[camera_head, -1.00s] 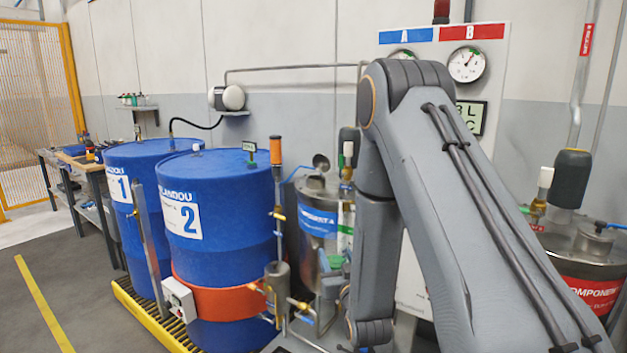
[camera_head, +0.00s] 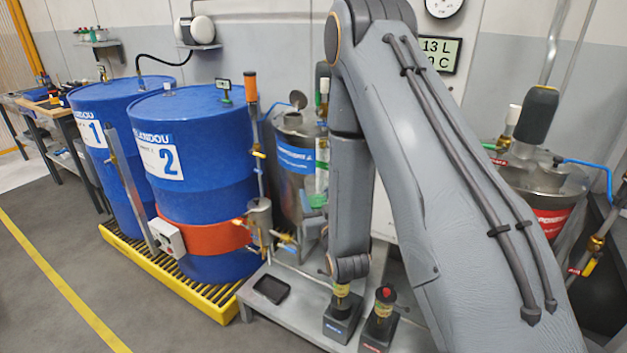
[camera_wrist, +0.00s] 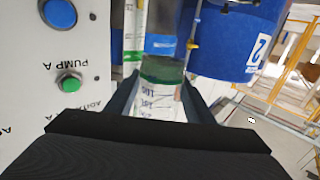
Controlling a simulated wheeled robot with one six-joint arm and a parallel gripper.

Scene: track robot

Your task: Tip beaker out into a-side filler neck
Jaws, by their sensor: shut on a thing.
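My gripper (camera_wrist: 160,100) is shut on the beaker (camera_wrist: 160,104), a clear graduated vessel with a dark green band near its far end. The beaker is held between the dark fingers in the wrist view; its lower part is hidden by the gripper body. The A-side tank (camera_head: 287,182) is steel with a blue label, left of my arm. A raised round lid (camera_head: 298,98) shows on its top; I cannot make out the neck's opening. In the wrist view a blue label (camera_wrist: 164,44) shows just beyond the beaker.
Blue drums (camera_head: 205,120) stand on a yellow-edged pallet (camera_head: 190,290) at left. A low grey bench (camera_head: 300,318) carries a black tray (camera_head: 271,289) and two black-based fittings (camera_head: 343,318). The red-labelled tank (camera_head: 545,190) is at right. A panel with pump buttons (camera_wrist: 55,95) is close left of my gripper.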

